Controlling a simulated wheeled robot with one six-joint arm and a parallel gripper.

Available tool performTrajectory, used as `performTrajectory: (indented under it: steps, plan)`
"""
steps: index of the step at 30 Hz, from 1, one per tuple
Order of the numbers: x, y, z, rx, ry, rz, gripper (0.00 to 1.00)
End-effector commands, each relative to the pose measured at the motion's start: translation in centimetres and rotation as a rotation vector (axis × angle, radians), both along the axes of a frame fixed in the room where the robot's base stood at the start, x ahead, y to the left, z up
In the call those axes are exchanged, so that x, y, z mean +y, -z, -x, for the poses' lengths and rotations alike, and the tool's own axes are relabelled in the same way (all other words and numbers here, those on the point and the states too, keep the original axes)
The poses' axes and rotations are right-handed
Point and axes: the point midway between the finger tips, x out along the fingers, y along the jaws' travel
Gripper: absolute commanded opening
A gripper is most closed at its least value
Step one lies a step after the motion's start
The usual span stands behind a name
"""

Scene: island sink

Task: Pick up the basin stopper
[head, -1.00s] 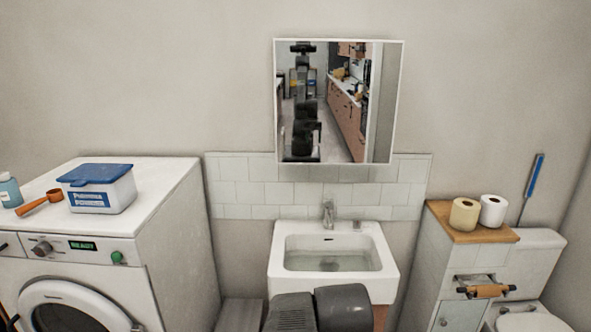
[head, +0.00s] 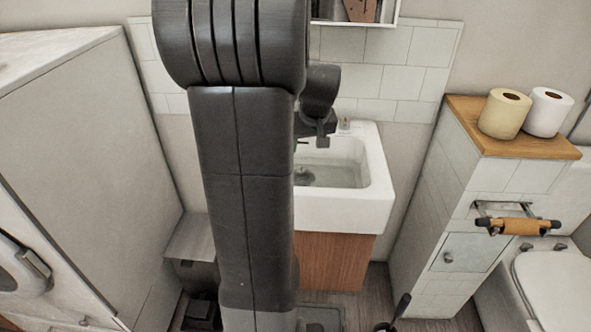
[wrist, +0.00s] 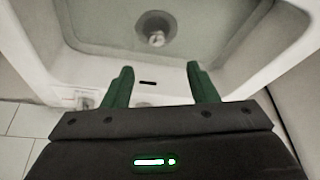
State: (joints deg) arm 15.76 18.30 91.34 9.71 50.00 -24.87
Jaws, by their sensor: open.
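The white basin (head: 345,215) is partly hidden behind my arm in the head view. In the wrist view, a dark round drain fitting (wrist: 155,22) with a small pale knob (wrist: 157,39) lies on the basin floor; this looks like the basin stopper, seated in the drain. It also shows as a dark spot in the head view (head: 304,175). My gripper (wrist: 160,68) is open and empty, its two green fingers apart. It is over the basin's back rim, above and short of the knob, not touching it.
A small pale object (wrist: 86,98) sits on the back rim. The tiled wall (head: 400,62) is close behind. A cabinet with two paper rolls (head: 505,113) stands right, a white washing machine (head: 100,150) left. The basin's interior is open.

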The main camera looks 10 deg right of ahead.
Motion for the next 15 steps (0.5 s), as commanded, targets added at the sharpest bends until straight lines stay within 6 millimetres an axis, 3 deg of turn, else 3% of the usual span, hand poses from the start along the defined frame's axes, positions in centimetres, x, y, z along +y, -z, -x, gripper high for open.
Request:
performTrajectory:
  steps: [5,15]
  plan:
    - [-0.4,1.5,-1.1,-0.007,-0.002,0.000,0.53]
    - [-0.2,7.2,-3.4,-0.006,-0.002,0.000,0.53]
